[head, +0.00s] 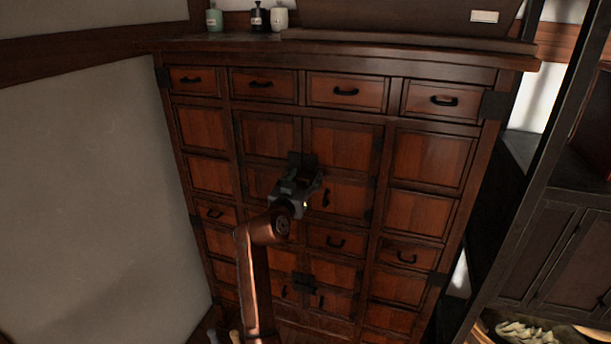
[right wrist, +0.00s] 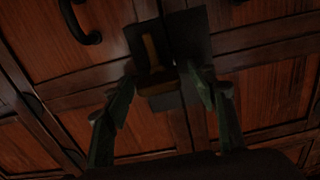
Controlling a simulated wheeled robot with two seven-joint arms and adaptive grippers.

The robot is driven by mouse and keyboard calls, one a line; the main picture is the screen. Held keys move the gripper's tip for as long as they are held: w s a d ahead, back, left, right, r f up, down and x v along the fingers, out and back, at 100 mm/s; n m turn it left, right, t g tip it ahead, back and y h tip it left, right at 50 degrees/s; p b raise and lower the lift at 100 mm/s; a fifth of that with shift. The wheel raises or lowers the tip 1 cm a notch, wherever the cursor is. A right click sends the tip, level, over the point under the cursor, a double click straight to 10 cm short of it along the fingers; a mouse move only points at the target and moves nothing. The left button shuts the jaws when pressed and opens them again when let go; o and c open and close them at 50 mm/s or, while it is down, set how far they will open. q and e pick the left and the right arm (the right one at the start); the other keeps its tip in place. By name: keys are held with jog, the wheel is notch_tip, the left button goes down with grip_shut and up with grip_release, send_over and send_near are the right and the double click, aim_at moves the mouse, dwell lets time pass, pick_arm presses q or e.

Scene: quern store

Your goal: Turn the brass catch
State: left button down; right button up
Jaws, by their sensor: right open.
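The brass catch (right wrist: 152,52) is a narrow, dull yellow-brown bar on a dark metal plate (right wrist: 188,38), seen in the right wrist view. The plate sits where the two doors of the cabinet's middle cupboard meet; in the head view its dark upper part (head: 302,159) shows just above my right gripper (head: 298,175). The catch itself is hidden there by the gripper. In the right wrist view my right gripper (right wrist: 162,80) is open, with one finger on each side of the catch's lower end. I cannot tell whether either finger touches it. My left gripper is out of view.
The wooden cabinet (head: 205,129) has several drawers and panels with black handles (head: 346,91). Small jars (head: 258,17) and a dark box (head: 400,17) stand on its top. A pale wall (head: 80,180) is at left, and a dark frame (head: 535,180) at right.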

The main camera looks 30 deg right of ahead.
jog(key=shift+c, duration=0.3)
jog(key=c, duration=1.1)
jog(key=shift+f+m+b, duration=0.1)
jog(key=shift+m+b, duration=0.2)
jog(key=shift+b, duration=0.3)
jog(key=m+b, duration=0.7)
jog(key=b, duration=0.2)
jog(key=shift+s+d+f+b, duration=0.1)
jog(key=shift+f+b, duration=0.05)
jog(key=shift+b, duration=0.15)
jog(key=m+b, duration=0.4)
jog(key=m, duration=0.1)
jog(key=shift+m, duration=0.4)
jog(key=shift+m+b, duration=1.3)
jog(key=shift+m, duration=1)
